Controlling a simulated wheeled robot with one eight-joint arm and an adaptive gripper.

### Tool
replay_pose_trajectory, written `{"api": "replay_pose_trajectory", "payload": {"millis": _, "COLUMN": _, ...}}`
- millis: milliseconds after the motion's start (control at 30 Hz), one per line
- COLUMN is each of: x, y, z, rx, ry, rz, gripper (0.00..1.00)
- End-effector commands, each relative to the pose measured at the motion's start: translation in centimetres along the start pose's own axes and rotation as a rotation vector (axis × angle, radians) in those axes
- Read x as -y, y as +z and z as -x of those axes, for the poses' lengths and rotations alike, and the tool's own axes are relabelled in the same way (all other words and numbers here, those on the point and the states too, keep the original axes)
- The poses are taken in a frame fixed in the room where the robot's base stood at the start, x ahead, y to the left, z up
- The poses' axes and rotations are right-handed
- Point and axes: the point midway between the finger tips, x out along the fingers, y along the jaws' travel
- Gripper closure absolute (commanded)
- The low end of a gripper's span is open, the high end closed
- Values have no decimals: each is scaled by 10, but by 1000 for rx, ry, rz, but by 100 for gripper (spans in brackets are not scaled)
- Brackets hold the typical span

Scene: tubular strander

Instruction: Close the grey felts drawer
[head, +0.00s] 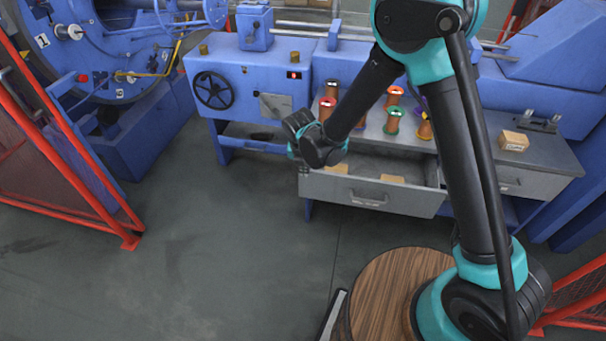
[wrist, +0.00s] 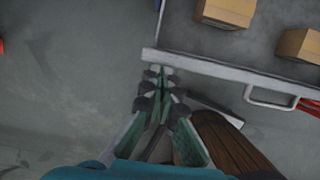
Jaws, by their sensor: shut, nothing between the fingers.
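The grey felts drawer (head: 368,195) stands open below the bench at centre in the head view. Tan blocks lie inside it. In the wrist view its front panel (wrist: 215,66) runs across the top, with a metal handle (wrist: 272,98) on its outer face. My gripper (wrist: 158,72) is shut and empty, with its fingertips at the left end of the drawer front. I cannot tell whether they touch it. In the head view, my wrist hides the drawer's left corner, and the fingers cannot be made out.
Copper-coloured spools (head: 391,120) and a tan box (head: 514,141) stand on the bench top above. A second drawer (head: 508,182) to the right is shut. A red mesh guard (head: 70,170) stands at the left. The floor (head: 220,240) in front is clear.

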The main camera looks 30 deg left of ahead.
Motion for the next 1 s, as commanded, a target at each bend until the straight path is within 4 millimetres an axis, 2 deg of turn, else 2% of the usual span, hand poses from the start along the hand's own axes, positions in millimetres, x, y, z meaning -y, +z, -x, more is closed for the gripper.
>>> {"api": "replay_pose_trajectory", "payload": {"millis": 400, "x": 1, "y": 90, "z": -23, "rx": 0, "ry": -1, "rz": -4, "gripper": 100}}
{"api": "replay_pose_trajectory", "payload": {"millis": 600, "x": 1, "y": 123, "z": -31, "rx": 1, "ry": -1, "rz": -2, "gripper": 100}}
{"api": "replay_pose_trajectory", "payload": {"millis": 800, "x": 0, "y": 141, "z": -35, "rx": 1, "ry": 0, "rz": -1, "gripper": 100}}
{"api": "replay_pose_trajectory", "payload": {"millis": 1000, "x": 0, "y": 146, "z": -36, "rx": 1, "ry": 0, "rz": 0, "gripper": 100}}
